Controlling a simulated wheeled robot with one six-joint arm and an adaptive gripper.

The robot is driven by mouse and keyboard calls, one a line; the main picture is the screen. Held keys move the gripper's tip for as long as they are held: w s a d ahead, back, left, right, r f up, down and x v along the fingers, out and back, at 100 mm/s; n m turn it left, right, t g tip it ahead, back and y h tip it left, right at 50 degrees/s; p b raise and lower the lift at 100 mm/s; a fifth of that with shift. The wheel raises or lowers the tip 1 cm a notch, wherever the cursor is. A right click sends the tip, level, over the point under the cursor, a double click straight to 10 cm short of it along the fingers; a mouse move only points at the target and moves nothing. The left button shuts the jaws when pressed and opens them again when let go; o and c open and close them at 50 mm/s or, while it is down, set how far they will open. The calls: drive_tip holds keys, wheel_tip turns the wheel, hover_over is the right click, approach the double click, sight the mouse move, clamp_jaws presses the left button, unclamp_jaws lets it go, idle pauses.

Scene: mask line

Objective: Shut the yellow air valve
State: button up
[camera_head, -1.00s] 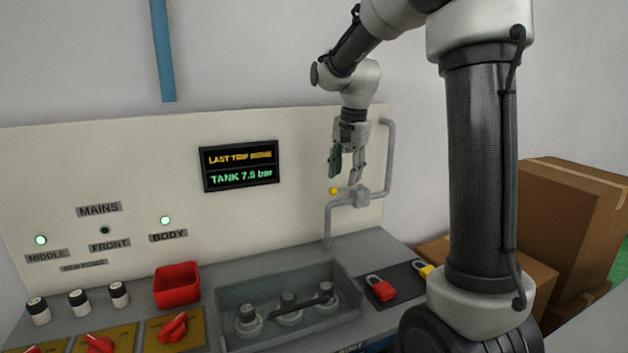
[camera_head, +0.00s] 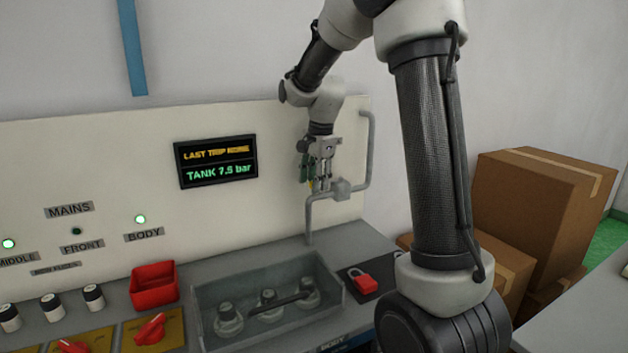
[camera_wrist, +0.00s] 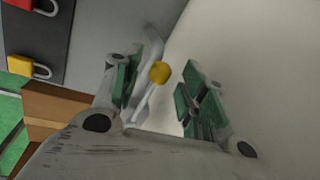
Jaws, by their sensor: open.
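In the head view my gripper (camera_head: 318,178) is open and points down at the grey pipe and valve body (camera_head: 341,188) on the pale back panel. There the fingers mostly hide the yellow knob, and only a trace of yellow shows. I cannot tell how far the knob is from the fingertips in depth.
A display (camera_head: 217,162) reads TANK 7.5 bar. A yellow padlock (camera_wrist: 22,66) shows in the wrist view. Cardboard boxes (camera_head: 520,215) stand at the right.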

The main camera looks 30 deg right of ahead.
drive_tip(key=shift+f, duration=0.15)
clamp_jaws()
drive_tip(key=shift+s, duration=0.1)
drive_tip(key=s+d+n+g+y, duration=0.1)
drive_tip(key=s+d+n, duration=0.7)
drive_tip(key=n, duration=1)
drive_tip(key=shift+s+d+g+y, duration=0.15)
drive_tip(key=shift+d+g+y, duration=0.25)
drive_tip(key=shift+d+g, duration=0.35)
unclamp_jaws()
